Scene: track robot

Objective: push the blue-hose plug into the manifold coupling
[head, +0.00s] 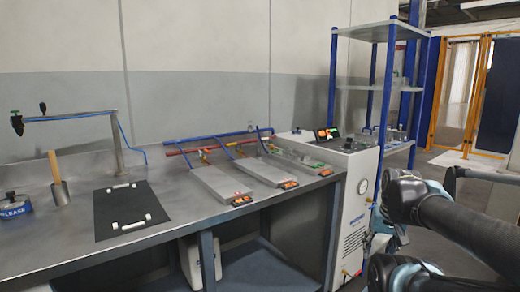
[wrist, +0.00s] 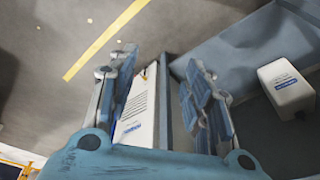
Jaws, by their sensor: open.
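In the head view, a blue hose (head: 70,116) runs along a grey post and arm on the left of the bench, and its lower part trails right along the wall. A small dark, greenish fitting (head: 16,122) hangs at its left end; I cannot tell whether it is the plug. Red and blue manifold pipes (head: 215,144) run along the bench's back; the coupling is too small to make out. My gripper (wrist: 163,90) is open and empty in the wrist view, pointing down beside the white cabinet, away from hose and manifold.
The steel bench (head: 75,225) carries a black mat (head: 128,205) with white handles, a blue can (head: 14,207), a wooden-handled tool (head: 57,180) and grey plates (head: 212,184). The white cabinet (head: 353,210) stands at the bench's right end. A white box (wrist: 287,88) sits under the bench.

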